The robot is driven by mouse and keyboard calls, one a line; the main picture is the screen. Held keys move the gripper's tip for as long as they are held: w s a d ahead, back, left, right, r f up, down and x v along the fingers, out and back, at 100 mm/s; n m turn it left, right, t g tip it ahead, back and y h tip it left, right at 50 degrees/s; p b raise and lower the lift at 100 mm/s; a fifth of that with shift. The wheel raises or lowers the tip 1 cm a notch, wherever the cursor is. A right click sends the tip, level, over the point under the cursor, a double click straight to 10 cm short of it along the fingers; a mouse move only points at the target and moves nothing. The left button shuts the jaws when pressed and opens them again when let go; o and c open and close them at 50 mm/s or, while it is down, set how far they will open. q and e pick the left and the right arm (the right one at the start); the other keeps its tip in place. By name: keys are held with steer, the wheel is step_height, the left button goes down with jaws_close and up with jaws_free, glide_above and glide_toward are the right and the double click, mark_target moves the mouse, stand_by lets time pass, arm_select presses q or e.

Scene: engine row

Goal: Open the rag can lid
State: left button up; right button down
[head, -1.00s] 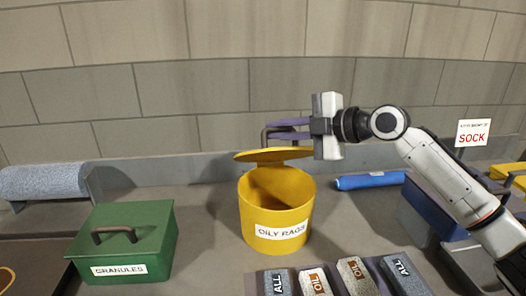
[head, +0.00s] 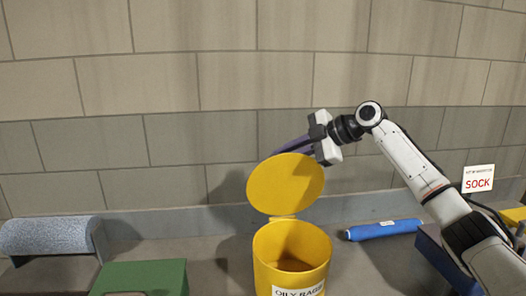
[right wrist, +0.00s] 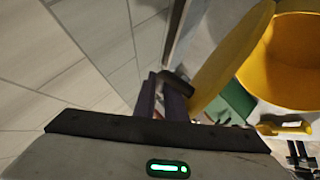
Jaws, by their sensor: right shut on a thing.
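The yellow rag can (head: 262,262), labelled OILY RAGS, stands on the bench in the head view, with its opening showing. Its yellow lid (head: 285,184) is tilted up steeply at the back rim, its underside facing me. My right gripper (head: 290,149) reaches behind the lid's upper edge, its purple fingers partly hidden by it. In the right wrist view, the fingers (right wrist: 163,97) are shut on the dark lid handle (right wrist: 178,84), beside the raised lid (right wrist: 230,60) and the open can (right wrist: 292,65). My left gripper is not in view.
A blue roll (head: 384,229) lies right of the can. A green box (head: 145,277) is at the lower left, with a grey roll (head: 45,235) behind it. A SOCK sign (head: 478,179) stands at the right. The block wall (head: 180,120) rises behind the bench.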

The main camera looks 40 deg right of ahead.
steer(key=shift+w+d, duration=0.5)
steer(key=shift+w, duration=0.15)
